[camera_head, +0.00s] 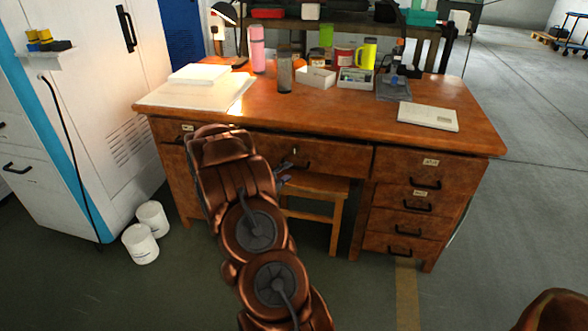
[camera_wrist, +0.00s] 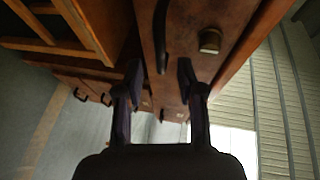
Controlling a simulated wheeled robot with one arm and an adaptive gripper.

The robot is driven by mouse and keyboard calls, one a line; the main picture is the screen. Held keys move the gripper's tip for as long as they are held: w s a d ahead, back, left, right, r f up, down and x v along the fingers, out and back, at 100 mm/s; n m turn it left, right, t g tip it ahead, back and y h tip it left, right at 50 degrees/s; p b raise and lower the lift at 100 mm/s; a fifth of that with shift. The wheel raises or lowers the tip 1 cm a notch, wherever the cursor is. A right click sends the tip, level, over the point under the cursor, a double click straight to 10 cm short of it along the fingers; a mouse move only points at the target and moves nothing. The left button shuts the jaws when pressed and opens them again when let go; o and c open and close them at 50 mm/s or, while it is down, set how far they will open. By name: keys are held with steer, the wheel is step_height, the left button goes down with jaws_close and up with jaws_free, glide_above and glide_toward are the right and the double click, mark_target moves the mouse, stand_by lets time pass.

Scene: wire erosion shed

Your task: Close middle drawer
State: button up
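The wooden desk (camera_head: 300,112) has a middle drawer (camera_head: 335,161) under its top, with a dark handle (camera_head: 303,164). My copper-coloured arm covers the drawer's left part, and I cannot tell how far out it stands. My gripper (camera_head: 285,178) is low in front of the drawer, partly hidden behind my arm. In the wrist view its two dark fingers (camera_wrist: 158,85) are apart with nothing held between them. A reddish-brown wooden front with a long dark handle (camera_wrist: 162,35) and a brass-coloured fitting (camera_wrist: 209,41) is just beyond the fingertips. I cannot tell whether they touch it.
A wooden stool (camera_head: 320,186) stands under the desk. The drawers (camera_head: 404,226) on the right look shut. White buckets (camera_head: 140,243) stand on the floor at left beside a white cabinet (camera_head: 95,110). Bottles, boxes and papers cover much of the desktop.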

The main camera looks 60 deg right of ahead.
mark_target(294, 167)
steer(key=shift+s+d+f, duration=0.1)
steer(key=shift+d+f, duration=0.05)
steer(key=shift+d, duration=0.75)
steer(key=shift+w+d+f, duration=0.1)
steer(key=shift+d+f, duration=0.1)
steer(key=shift+d, duration=0.7)
steer(key=shift+s+d+f, duration=0.1)
steer(key=shift+d+f, duration=0.05)
steer(key=shift+d, duration=0.75)
steer(key=shift+c, duration=0.2)
jaws_close()
